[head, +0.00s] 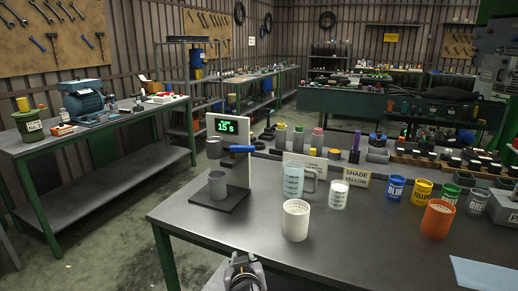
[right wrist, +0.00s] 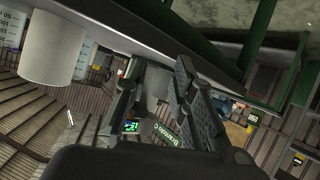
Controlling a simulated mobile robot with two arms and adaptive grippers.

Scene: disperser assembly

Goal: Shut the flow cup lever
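The flow cup stand (head: 241,172) is at the left end of the near table, with a green display reading about 15 s. Its small grey flow cup (head: 214,148) is held up on the stand. The blue lever (head: 241,149) sticks out to the right of the cup, roughly level. A grey receiving cup (head: 217,186) stands upright on the dark base below. My right gripper (head: 245,274) is at the table's front edge, apart from the stand. In the right wrist view its fingers (right wrist: 160,98) are spread and empty, with the stand's display beyond. My left gripper is not in view.
A white cup (head: 295,221), a clear measuring jug (head: 293,181) and a small white-filled beaker (head: 338,195) stand right of the stand. Colour-labelled cups and an orange cup (head: 437,218) are further right. The table front between gripper and stand is clear.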

